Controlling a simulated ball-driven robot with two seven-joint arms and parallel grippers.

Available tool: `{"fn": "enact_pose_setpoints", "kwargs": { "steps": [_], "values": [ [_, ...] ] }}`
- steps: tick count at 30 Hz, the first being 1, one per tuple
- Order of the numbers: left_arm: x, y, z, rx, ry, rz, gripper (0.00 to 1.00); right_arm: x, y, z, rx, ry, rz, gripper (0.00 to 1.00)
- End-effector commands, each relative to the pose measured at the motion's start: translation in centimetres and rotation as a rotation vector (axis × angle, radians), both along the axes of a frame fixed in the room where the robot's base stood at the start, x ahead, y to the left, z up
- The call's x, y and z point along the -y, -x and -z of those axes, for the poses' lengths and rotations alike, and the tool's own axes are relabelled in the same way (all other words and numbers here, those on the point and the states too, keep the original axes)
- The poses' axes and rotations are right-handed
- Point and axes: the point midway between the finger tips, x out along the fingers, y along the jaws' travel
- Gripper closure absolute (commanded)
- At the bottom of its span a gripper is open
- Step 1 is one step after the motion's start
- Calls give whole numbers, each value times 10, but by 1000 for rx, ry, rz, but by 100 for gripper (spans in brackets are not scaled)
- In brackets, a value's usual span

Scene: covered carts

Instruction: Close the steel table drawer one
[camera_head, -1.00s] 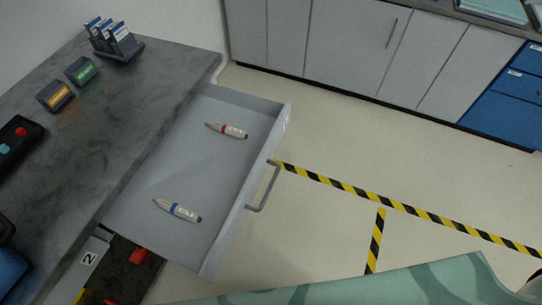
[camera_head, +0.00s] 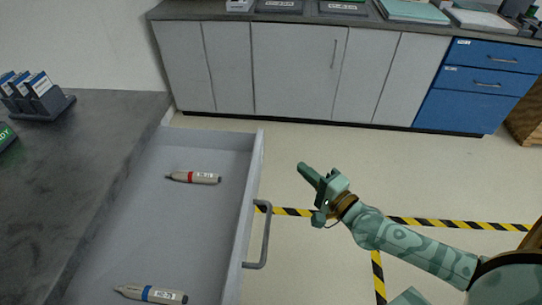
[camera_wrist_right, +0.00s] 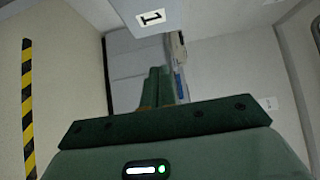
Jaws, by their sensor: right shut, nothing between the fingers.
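The steel table drawer (camera_head: 240,210) is pulled open, out from the dark-topped table at left in the head view. Its grey bar handle (camera_head: 265,238) is on the outer face of its front. A pen-like item with a red band (camera_head: 195,178) and one with a blue band (camera_head: 150,294) lie inside. My right gripper (camera_head: 308,176) is shut and empty, in the air to the right of the drawer front, apart from it. In the right wrist view its fingers (camera_wrist_right: 159,86) are together, below a grey panel with a label "1" (camera_wrist_right: 151,18). My left gripper is out of view.
The table top (camera_head: 60,150) carries a rack of blue-and-white boxes (camera_head: 35,95). Grey cabinets (camera_head: 290,70) and blue drawers (camera_head: 480,85) stand along the back.

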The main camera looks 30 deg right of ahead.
Motion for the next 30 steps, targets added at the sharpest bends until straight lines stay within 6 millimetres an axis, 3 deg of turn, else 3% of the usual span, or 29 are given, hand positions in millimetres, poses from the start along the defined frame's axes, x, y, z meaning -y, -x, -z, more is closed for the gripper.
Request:
{"fn": "enact_pose_setpoints", "kwargs": {
  "steps": [10,18,30],
  "values": [
    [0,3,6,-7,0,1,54,-18,-70,0,1,-2,0,100],
    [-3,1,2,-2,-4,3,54,-43,-86,0,1,3,0,100],
    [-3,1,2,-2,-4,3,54,-46,-88,1,-1,5,-1,100]
  ]
}}
